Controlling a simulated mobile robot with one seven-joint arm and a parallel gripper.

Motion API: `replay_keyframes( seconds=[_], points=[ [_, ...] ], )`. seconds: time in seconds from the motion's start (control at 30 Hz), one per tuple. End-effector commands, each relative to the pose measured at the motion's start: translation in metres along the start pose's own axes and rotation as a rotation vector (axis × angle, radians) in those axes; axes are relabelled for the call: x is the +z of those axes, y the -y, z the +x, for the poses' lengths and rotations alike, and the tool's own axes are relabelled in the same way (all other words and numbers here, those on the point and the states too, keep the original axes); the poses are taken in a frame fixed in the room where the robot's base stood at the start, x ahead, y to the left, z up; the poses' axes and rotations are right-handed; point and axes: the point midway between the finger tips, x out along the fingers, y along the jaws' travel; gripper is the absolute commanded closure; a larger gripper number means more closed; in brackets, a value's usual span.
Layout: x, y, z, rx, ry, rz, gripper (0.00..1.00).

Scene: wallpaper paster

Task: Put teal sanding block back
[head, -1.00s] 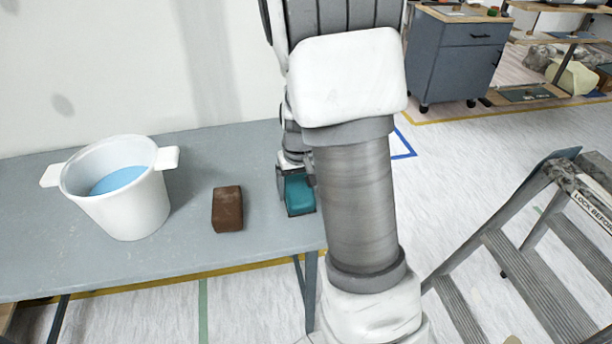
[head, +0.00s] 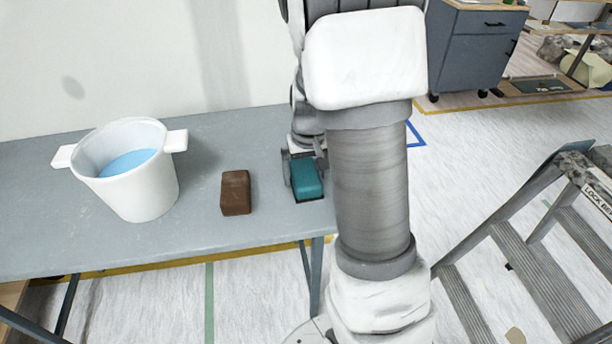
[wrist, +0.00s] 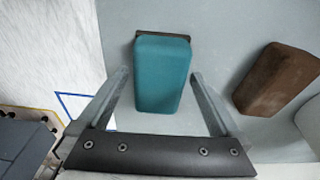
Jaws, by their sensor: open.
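The teal sanding block (head: 306,178) lies on the grey table (head: 130,250) near its right end, with a dark base under it. In the wrist view the teal block (wrist: 162,72) sits ahead of and partly between my gripper's fingers. My gripper (wrist: 158,78) is open, with one finger on each side of the block and a gap to each. In the head view my gripper (head: 304,172) is just behind and around the block, partly hidden by my arm. The block seems to rest on the table.
A brown block (head: 235,192) lies left of the teal one and also shows in the wrist view (wrist: 280,78). A white bucket (head: 140,195) with blue liquid stands farther left. A stepladder (head: 540,265) is at the right. A blue-grey cabinet (head: 470,50) stands behind.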

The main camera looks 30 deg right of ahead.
Motion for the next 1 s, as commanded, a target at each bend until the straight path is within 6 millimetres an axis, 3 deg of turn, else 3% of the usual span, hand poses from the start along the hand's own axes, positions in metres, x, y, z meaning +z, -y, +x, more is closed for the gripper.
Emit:
replay_keyframes(
  seconds=[0.03,0.4,0.6,0.8,1.0],
  points=[
    [0.001,0.000,-0.019,-0.001,-0.005,0.001,0.00],
    [0.004,-0.001,-0.108,-0.001,-0.005,-0.001,0.00],
    [0.005,-0.001,-0.140,0.000,-0.003,0.000,0.00],
    [0.007,0.001,-0.155,-0.003,-0.006,-0.002,0.00],
    [0.028,0.020,-0.187,-0.037,-0.060,-0.036,0.00]
  ],
)
